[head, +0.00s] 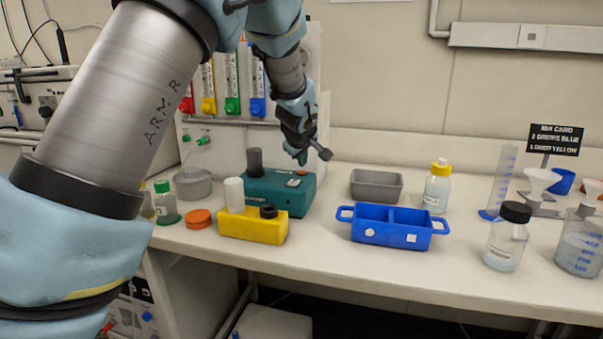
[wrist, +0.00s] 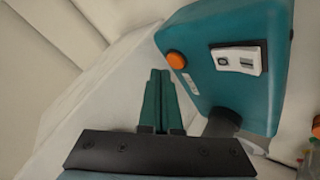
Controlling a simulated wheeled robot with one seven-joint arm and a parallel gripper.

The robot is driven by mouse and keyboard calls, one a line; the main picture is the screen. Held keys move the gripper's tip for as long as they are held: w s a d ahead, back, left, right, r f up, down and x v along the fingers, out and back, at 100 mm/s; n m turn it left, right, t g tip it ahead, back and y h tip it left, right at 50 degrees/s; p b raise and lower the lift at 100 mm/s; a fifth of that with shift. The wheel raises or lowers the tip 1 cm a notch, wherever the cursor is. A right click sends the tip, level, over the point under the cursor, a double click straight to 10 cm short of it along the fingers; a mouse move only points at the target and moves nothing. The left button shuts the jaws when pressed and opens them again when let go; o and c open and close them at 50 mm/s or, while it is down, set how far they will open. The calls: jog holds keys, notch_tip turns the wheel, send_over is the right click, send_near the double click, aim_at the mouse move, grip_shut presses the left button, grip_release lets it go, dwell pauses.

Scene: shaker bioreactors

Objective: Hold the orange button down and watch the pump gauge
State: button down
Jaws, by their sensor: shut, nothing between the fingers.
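The orange button (wrist: 176,60) shows in the wrist view on the face of a teal box (wrist: 225,95), beside a white panel (wrist: 238,59) with small fittings. My gripper (wrist: 160,73) is shut and empty; its teal fingertips appear just left of and below the button, with no contact visible. In the head view the teal box (head: 262,196) stands on the bench, with my gripper (head: 302,158) just above its back edge. I cannot identify a pump gauge in either view.
A yellow block (head: 250,229) stands in front of the teal box. A blue two-part tray (head: 378,237) and a grey tray (head: 376,184) are to its right. Several bottles and funnels stand further right. Flowmeters (head: 232,85) rise behind. The front bench edge is clear.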

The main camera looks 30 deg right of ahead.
aim_at(302, 173)
jog(key=shift+f+b, duration=0.45)
jog(key=shift+b, duration=0.25)
jog(key=shift+f+b, duration=0.4)
jog(key=shift+b, duration=0.05)
dwell(1.9)
jog(key=shift+r, duration=0.1)
dwell(0.6)
jog(key=shift+r+p, duration=0.35)
jog(key=shift+r, duration=0.4)
jog(key=shift+r+p, duration=1.25)
jog(key=shift+r, duration=1.3)
